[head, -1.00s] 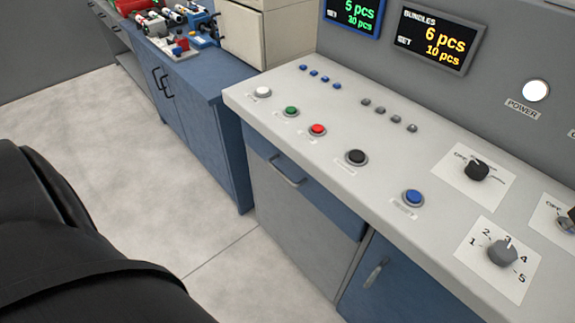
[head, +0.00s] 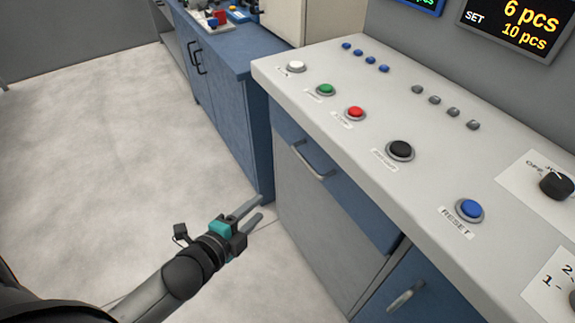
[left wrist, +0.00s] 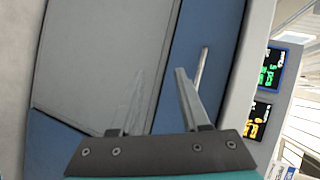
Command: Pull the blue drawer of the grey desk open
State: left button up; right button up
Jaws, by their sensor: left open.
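The grey desk (head: 400,95) has a blue drawer (head: 352,196) under its top, with a metal bar handle (head: 312,160). The drawer front looks flush with the desk, so it appears closed. My left gripper (head: 258,207) is open and empty, left of and below the handle, apart from it. In the left wrist view, the blue drawer (left wrist: 214,45) and its handle (left wrist: 201,70) show beyond the fingers (left wrist: 160,78); the handle lies just right of the right-hand finger. My right gripper is not in view.
Below the drawer is a grey panel (head: 308,215), and beside it a blue door (head: 425,290) with its own handle. The desk top carries several buttons, including a red one (head: 355,113), and knobs. A blue cabinet (head: 232,95) stands behind. The floor at left is clear.

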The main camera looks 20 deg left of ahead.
aim_at(305, 163)
pick_arm(q)
notch_tip(305, 163, up, 6)
jog(key=d+m+t+h, duration=0.2)
jog(key=d+m, duration=0.1)
jog(key=m, duration=0.1)
jog(key=shift+b+x, duration=2.65)
jog(key=shift+x, duration=5)
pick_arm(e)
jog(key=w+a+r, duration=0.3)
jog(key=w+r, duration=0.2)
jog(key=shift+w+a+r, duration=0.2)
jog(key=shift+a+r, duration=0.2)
pick_arm(q)
jog(key=shift+r, duration=0.1)
grip_shut()
